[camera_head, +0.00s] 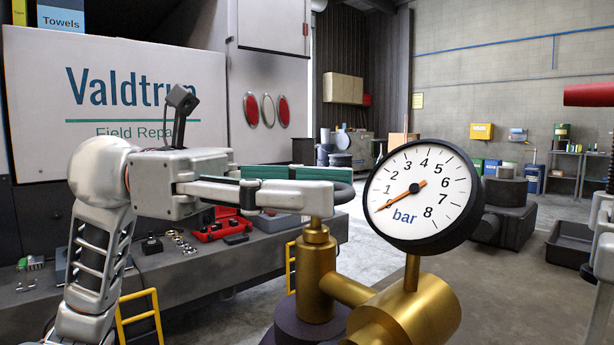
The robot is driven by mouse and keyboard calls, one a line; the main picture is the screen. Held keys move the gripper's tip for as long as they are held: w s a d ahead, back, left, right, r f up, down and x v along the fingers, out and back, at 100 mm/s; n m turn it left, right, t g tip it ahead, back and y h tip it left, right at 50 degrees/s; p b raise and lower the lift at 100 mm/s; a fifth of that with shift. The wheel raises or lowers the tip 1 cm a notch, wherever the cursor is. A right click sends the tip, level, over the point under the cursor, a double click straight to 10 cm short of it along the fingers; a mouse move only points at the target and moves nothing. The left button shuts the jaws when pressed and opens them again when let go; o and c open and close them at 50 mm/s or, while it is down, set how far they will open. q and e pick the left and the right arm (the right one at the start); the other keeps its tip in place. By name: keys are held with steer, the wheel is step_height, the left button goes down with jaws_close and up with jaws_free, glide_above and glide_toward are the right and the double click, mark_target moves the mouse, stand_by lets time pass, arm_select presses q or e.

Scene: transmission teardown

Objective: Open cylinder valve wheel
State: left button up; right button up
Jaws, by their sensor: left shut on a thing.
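My left gripper (325,197) comes in from the left and is shut on the dark valve wheel (345,192). Part of the wheel's rim shows at the right of the fingers; much of the rest is hidden behind them. Below the wheel is the brass cylinder valve (316,260), with its outlet running to the right. A round gauge (423,195) marked "bar" stands above a brass body (420,310). Its orange needle points to the low end of the scale, below 1.
A grey bench (200,265) on the left holds a red tray (222,226) and several small parts. Yellow rails (139,318) stand before it. A red bar (590,95) enters at the right edge. Bare floor (510,280) lies right of the gauge.

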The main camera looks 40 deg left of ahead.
arm_select(q)
steer(key=shift+n+t+y, duration=0.7)
steer(key=shift+n+t, duration=0.3)
steer(key=shift+t, duration=0.4)
arm_select(e)
steer(key=shift+s+d+f, duration=0.2)
steer(key=shift+s+f, duration=0.05)
steer(key=shift+f, duration=0.05)
steer(key=shift+w+r, duration=0.1)
arm_select(q)
steer(key=o, duration=1.1)
steer(key=shift+o, duration=0.2)
arm_select(e)
steer(key=shift+w+r, duration=0.15)
arm_select(q)
steer(key=shift+s+a, duration=0.3)
steer(key=shift+a, duration=0.2)
steer(key=v, duration=1.1)
